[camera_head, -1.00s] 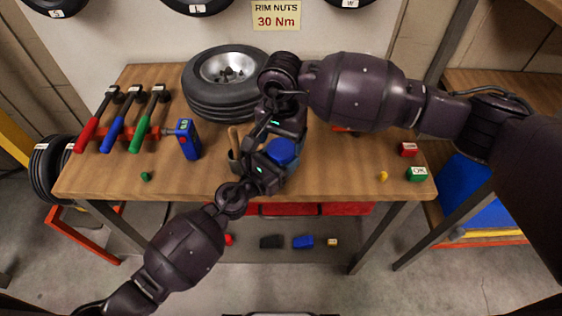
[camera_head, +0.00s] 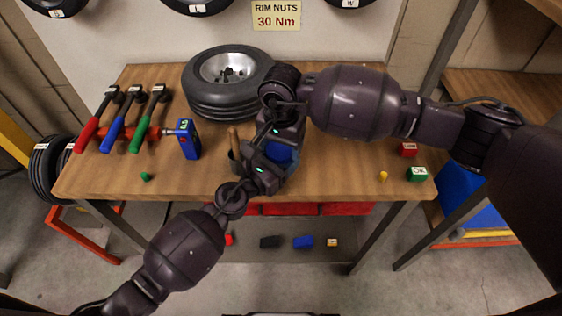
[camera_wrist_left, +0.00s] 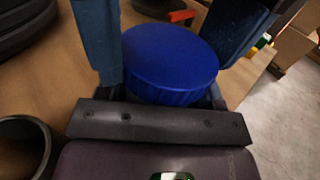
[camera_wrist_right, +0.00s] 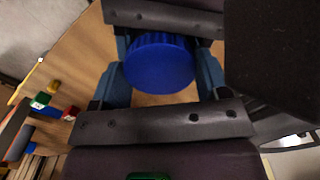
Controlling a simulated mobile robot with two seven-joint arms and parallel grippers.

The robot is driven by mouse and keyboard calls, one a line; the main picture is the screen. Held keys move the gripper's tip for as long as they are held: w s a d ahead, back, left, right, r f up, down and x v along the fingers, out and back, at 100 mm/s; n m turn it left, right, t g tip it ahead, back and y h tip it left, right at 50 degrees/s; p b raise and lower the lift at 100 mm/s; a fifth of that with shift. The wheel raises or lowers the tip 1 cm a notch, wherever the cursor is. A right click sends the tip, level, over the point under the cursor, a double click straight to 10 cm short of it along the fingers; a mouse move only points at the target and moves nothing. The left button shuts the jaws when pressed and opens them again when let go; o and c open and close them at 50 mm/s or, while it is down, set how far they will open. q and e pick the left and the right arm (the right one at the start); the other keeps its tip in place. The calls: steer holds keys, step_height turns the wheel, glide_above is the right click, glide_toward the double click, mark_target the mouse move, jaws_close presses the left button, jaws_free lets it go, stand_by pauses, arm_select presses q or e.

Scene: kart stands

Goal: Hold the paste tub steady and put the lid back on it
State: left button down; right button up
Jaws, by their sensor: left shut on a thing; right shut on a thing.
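My left gripper (camera_head: 277,170) is low at the front, shut on what appears to be the paste tub under the lid. The tub is hidden by the lid and grippers, so I cannot tell if the lid is fully seated.
A grey cup (camera_wrist_left: 22,145) with a wooden handle stands close left of my grippers. A wheel (camera_head: 222,95) lies behind. Small red and green blocks (camera_head: 417,174) sit right. Bench space right of the grippers is mostly clear.

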steer(key=m, duration=0.6)
steer(key=o, duration=1)
steer(key=shift+r, duration=2.25)
